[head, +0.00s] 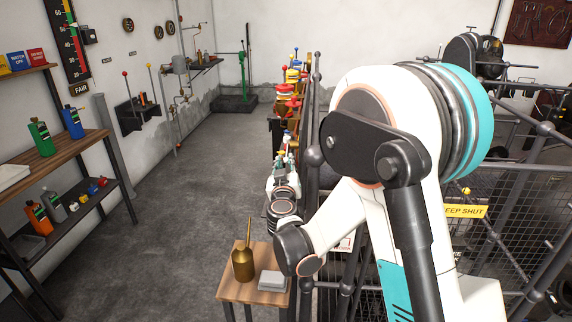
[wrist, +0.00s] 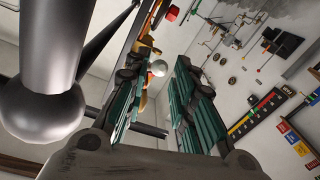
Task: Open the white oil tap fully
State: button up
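My gripper (wrist: 163,60) is open, with its two dark green padded fingers apart. A small white ball knob (wrist: 158,68) shows in the gap between the fingers in the wrist view, nearer the left finger. It looks like the white oil tap's knob, and no finger is visibly closed on it. The left finger and the rail parts behind hide its stem. In the head view my gripper (head: 283,162) is beside the row of coloured knobs, largely hidden by my own wrist. I cannot clearly pick out the white knob there.
A row of red and yellow knobs (head: 287,95) runs along the railing (head: 316,110). Shelves with bottles (head: 72,122) stand left. The floor between is clear.

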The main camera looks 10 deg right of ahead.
aim_at(286, 158)
jog(key=shift+w+d+b, duration=0.2)
jog(key=shift+w, duration=0.7)
jog(key=shift+w+d+b, duration=0.15)
jog(key=shift+w+d, duration=0.05)
jog(key=shift+w, duration=0.7)
grip_shut()
jog(key=shift+s+r+p, duration=0.1)
jog(key=shift+r+p, duration=0.1)
jog(key=shift+p, duration=0.1)
jog(key=r+g+p, duration=0.1)
jog(key=g+p, duration=0.1)
jog(key=p, duration=0.1)
jog(key=shift+s+a+r+p, duration=0.1)
jog(key=shift+s+r+p, duration=0.1)
jog(key=shift+p, duration=0.1)
jog(key=g+p, duration=0.1)
jog(key=p, duration=0.1)
jog(key=r+g+y+p, duration=0.1)
jog(key=g+p, duration=0.1)
jog(key=shift+s+r+g+p, duration=0.1)
jog(key=shift+r+g+p, duration=0.1)
jog(key=shift+g+p, duration=0.15)
jog(key=shift+a, duration=0.1)
